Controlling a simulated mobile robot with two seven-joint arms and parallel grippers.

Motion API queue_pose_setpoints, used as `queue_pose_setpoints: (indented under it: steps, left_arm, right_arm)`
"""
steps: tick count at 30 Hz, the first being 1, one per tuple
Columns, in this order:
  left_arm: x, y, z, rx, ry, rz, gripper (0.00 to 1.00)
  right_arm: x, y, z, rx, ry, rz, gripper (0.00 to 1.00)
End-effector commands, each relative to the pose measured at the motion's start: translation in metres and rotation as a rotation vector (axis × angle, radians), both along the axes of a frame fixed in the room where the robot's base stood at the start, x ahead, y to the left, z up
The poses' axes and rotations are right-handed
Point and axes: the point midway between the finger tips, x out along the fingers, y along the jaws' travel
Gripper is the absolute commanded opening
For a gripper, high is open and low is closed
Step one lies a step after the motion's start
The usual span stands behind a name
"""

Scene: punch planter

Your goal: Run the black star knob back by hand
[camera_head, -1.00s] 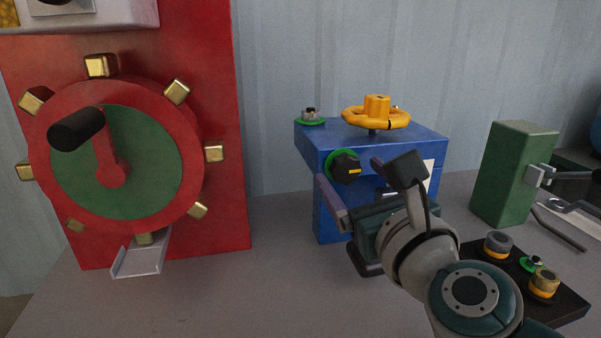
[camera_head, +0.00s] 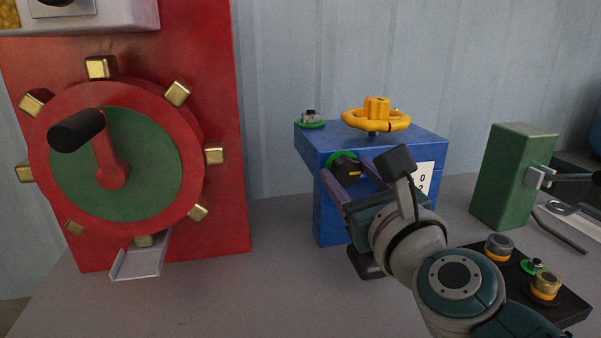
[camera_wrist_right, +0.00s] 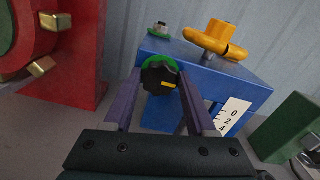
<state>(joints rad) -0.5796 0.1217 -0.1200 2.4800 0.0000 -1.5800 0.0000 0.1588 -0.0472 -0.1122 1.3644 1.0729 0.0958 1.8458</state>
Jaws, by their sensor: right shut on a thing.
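The black star knob (camera_head: 343,164) with a yellow mark sits on a green ring on the front of the blue box (camera_head: 330,222). It also shows in the wrist view (camera_wrist_right: 158,76), its yellow mark pointing right and slightly down. My right gripper (camera_head: 347,171) has its two purple fingers on either side of the knob and is shut on it. In the wrist view the fingers (camera_wrist_right: 160,82) reach up to the knob's left and right edges. My left gripper is in neither view.
A yellow handwheel (camera_head: 376,120) and a small green-ringed switch (camera_head: 311,118) are on top of the box. A white number plate (camera_head: 423,178) is right of the knob. A red crank wheel (camera_head: 113,175) stands left, a green block (camera_head: 513,177) right.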

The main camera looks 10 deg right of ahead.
Motion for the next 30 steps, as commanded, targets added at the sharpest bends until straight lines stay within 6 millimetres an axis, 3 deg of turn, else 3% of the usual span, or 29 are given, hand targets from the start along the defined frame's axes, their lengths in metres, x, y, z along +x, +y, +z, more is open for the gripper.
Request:
queue_pose_setpoints:
  steps: [1,7,19,30]
  left_arm:
    - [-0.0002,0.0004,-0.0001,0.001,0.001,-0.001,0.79]
    - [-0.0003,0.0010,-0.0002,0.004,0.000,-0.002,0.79]
    - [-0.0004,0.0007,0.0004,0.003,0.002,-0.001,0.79]
    - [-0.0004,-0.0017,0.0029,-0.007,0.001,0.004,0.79]
  right_arm:
    - [-0.0001,0.0000,-0.0001,0.000,0.000,0.000,0.22]
    - [-0.0001,0.0000,-0.0001,0.000,0.000,0.000,0.01]
    - [-0.0001,0.0002,-0.0001,-0.083,-0.003,0.000,0.01]
    - [0.0000,0.0004,0.0001,-0.385,-0.013,0.000,0.01]
